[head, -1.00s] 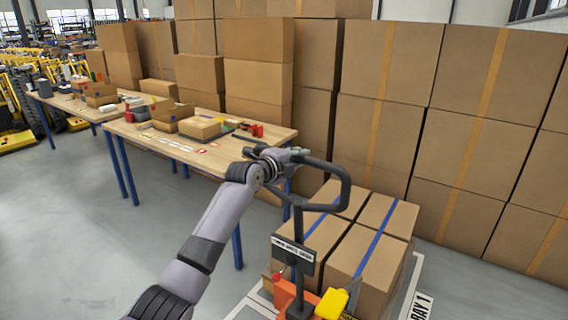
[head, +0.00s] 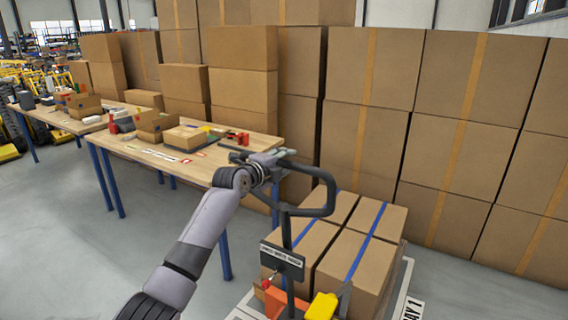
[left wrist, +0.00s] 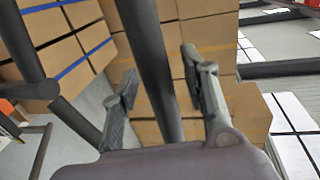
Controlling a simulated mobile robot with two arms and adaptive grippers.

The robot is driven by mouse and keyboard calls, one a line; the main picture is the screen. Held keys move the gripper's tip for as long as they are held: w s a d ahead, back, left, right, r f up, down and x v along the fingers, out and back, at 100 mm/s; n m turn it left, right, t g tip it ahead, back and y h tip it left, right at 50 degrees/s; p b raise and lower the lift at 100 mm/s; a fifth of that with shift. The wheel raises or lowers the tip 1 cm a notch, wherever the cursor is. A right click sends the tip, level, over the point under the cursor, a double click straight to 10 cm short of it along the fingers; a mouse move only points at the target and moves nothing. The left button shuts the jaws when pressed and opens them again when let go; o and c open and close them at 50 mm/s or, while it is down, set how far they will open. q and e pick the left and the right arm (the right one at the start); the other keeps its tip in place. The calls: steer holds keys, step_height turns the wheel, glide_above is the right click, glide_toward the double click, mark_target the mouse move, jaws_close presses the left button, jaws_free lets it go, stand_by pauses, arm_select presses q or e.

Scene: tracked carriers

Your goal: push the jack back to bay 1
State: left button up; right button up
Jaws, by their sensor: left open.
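The jack has a black loop handle (head: 329,190) on a dark upright post, a small sign plate (head: 282,260) and an orange body (head: 277,302) with a yellow part (head: 321,307). Brown cartons with blue tape (head: 340,255) stand just beyond its post. My left gripper (head: 280,160) is at the left side of the handle. In the left wrist view my open left gripper (left wrist: 158,65) has its fingers on either side of a dark bar (left wrist: 150,60); contact is unclear. The bay 1 floor sign (head: 411,309) is partly cut off at the lower right. My right gripper is out of view.
A wooden table (head: 150,155) with blue legs and small boxes stands to the left. A tall wall of stacked cartons (head: 455,140) closes off the back and right. A white floor line (head: 401,280) runs beside the taped cartons. Grey floor is clear at left and lower right.

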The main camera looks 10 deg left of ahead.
arm_select(q)
steer(key=shift+s, duration=0.1)
steer(key=v, duration=1.2)
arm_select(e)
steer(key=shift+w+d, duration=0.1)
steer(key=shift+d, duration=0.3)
arm_select(q)
steer(key=s+a+f+n+g+y, duration=0.25)
steer(key=f+n, duration=0.25)
steer(key=f, duration=1.3)
steer(key=s+a+f+n+g+y, duration=0.1)
steer(key=s+a+f+n+g, duration=0.2)
steer(key=f, duration=1.6)
steer(key=s+f+n+g+y, duration=0.1)
steer(key=s+f+n, duration=0.2)
steer(key=s+f, duration=0.65)
steer(key=s+f+n+g+y, duration=0.1)
steer(key=s+f+n, duration=0.2)
steer(key=s+f, duration=0.7)
steer(key=s+f+n+g, duration=0.2)
steer(key=s+f, duration=0.4)
steer(key=s, duration=0.7)
steer(key=s+d+f+n+g, duration=0.1)
steer(key=s+f+g, duration=0.1)
steer(key=s+f, duration=0.5)
steer(key=s+f+n+g, duration=0.2)
steer(key=s+f, duration=0.5)
steer(key=s, duration=1.1)
steer(key=shift+s+d+n, duration=0.3)
steer(key=shift+s, duration=0.1)
